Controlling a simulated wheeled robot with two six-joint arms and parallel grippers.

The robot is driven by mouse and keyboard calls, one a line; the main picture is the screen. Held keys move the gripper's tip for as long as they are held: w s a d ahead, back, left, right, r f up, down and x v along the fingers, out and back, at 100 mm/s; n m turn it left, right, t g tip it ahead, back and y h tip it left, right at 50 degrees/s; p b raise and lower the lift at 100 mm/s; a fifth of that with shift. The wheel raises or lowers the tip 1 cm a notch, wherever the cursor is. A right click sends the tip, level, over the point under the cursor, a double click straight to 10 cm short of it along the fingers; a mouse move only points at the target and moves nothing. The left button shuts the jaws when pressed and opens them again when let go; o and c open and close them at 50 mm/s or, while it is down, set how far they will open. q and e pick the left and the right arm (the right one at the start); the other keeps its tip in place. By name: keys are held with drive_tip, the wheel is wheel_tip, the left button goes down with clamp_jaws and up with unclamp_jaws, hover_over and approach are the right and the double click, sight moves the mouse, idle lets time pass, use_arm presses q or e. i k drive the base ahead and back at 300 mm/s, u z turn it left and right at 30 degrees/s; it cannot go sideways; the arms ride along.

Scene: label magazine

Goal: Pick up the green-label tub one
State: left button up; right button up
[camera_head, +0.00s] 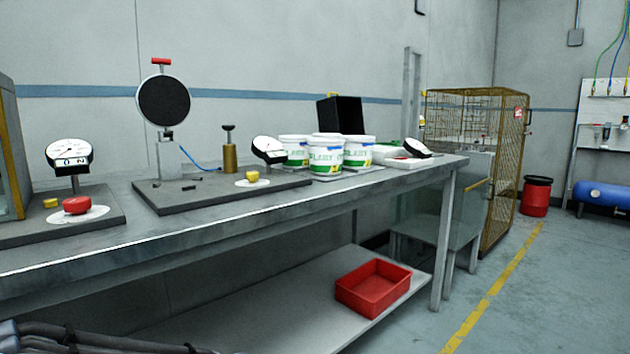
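Three white tubs with green labels stand close together on the grey workbench (225,210), toward its right end. One is the left tub (294,152), one the front middle tub (326,156), and one the right tub (359,152). The middle tub partly overlaps the others. All look upright with white lids. The label print is too small to read fully. Neither gripper shows; part of a dark arm or cable lies along the lower left edge.
A black open box (340,115) stands behind the tubs. A dial gauge (268,148) stands left of them, and a white tray (405,163) lies right. A round black device (163,100) stands further left. A red bin (373,286) sits on the lower shelf.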

sight(326, 155)
drive_tip(key=u, duration=0.25)
drive_tip(key=k, duration=0.35)
drive_tip(key=z, duration=0.75)
drive_tip(key=i, duration=0.55)
drive_tip(key=z, duration=0.8)
drive_tip(key=i, duration=3)
